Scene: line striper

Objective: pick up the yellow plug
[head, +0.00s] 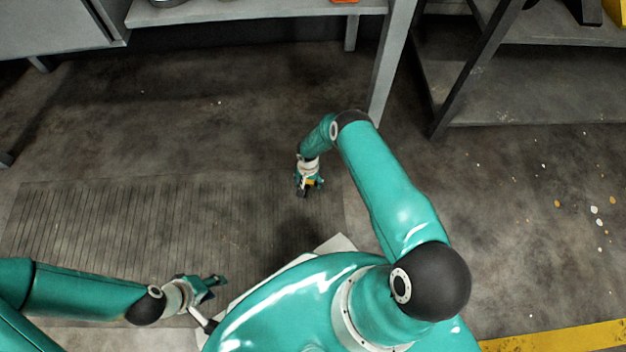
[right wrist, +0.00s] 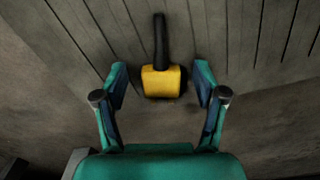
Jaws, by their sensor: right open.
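The yellow plug (right wrist: 161,83) has a blocky yellow body and a black stem pointing to the top of the right wrist view. It lies over the ribbed floor strip, ahead of and between the fingertips of my right gripper (right wrist: 161,85). That gripper is open, with a gap on each side of the plug. In the head view a small yellow patch of the plug (head: 309,183) shows at my right gripper (head: 306,190), mostly hidden by the fingers. My left gripper (head: 215,287) is at the lower left, its fingers apart and empty, away from the plug.
The ribbed floor strip (head: 110,225) spreads to the left. A grey bench (head: 260,10) with a leg stands at the top, and a dark shelf (head: 540,85) at the upper right. Paint specks dot the floor at the right, and a yellow line (head: 555,338) crosses the lower right.

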